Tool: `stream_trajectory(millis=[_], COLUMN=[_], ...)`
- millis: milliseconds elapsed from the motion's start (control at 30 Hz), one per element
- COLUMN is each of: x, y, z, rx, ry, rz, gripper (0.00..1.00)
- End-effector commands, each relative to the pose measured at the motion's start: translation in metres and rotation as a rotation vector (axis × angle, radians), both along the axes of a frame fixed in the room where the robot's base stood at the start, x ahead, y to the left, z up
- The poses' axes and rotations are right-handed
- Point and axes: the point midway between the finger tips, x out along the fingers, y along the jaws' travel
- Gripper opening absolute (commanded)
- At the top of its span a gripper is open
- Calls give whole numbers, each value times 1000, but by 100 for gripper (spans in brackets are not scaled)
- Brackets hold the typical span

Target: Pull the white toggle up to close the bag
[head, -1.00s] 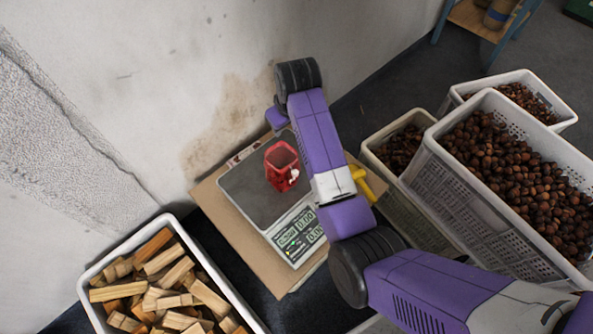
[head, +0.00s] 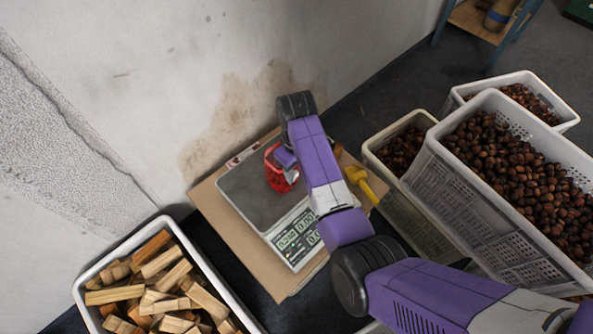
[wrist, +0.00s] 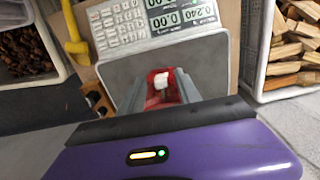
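The small red bag (head: 271,178) stands on the dark plate of the scale (head: 247,203). In the head view my gripper (head: 284,158) is over its upper right side and hides part of it. In the wrist view the red bag (wrist: 153,77) shows beyond my gripper (wrist: 164,85). The white toggle (wrist: 162,80) lies in line with the gap between the two grey fingers, on the bag's near side. The fingers are apart and the gripper looks open. I cannot tell whether the fingers touch the bag.
The scale stands on a cardboard sheet (head: 283,291) by the wall. A yellow-handled tool (head: 361,178) lies to its right. Crates of chestnuts (head: 436,202) stand at the right. A white crate (head: 88,291) of wood pieces is at the lower left.

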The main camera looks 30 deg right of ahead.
Motion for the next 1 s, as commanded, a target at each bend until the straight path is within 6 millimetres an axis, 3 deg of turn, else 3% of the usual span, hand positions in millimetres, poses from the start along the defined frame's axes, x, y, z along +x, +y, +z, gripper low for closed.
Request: stream_trajectory(millis=[267,467,500,1000], x=[0,0,0,0], y=[0,0,0,0], z=[-2,-2,-2,-2], rx=[0,0,0,0], ry=[0,0,0,-1], rz=[0,0,0,0], gripper=[40,3,0,0])
